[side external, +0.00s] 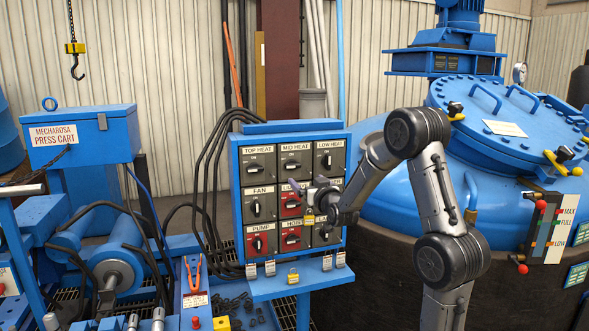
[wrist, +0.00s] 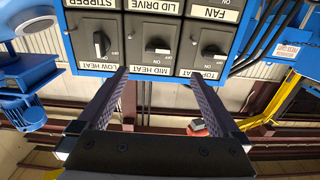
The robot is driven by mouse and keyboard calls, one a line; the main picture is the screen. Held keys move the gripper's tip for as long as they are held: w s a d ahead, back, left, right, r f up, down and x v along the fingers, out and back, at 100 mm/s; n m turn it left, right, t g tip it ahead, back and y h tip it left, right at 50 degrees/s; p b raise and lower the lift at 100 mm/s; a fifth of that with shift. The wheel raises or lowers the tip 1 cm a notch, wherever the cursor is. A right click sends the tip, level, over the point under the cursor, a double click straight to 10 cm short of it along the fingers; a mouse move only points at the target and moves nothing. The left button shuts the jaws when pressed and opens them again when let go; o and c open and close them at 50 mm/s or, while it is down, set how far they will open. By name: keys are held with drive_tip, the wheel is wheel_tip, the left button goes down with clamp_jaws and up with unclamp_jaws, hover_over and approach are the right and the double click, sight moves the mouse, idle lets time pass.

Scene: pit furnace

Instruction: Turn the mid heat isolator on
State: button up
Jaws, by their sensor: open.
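The mid heat isolator (side external: 291,164) is a dark switch box with a round knob, in the middle of the panel's top row. In the wrist view, which is upside down, its knob (wrist: 158,48) lies about crosswise, between ON and OFF marks. My gripper (side external: 307,187) is open and empty in front of the panel, a little below the mid heat knob in the side view. In the wrist view my fingers (wrist: 158,77) sit either side of the MID HEAT label, apart from the knob. Whether the fingertips touch the panel I cannot tell.
The top heat (side external: 256,167) and low heat (side external: 327,161) switches flank it closely. Fan, pump and red-fronted switches sit below, partly hidden by my arm. A blue shelf (side external: 270,287) with tags juts out under the panel. A blue furnace lid (side external: 500,105) stands at right, a press cart (side external: 82,140) at left.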

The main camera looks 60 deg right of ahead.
sight(294, 167)
drive_tip(key=x, duration=1.3)
drive_tip(key=shift+w+d, duration=0.15)
drive_tip(key=shift+d, duration=0.25)
drive_tip(key=c, duration=1.4)
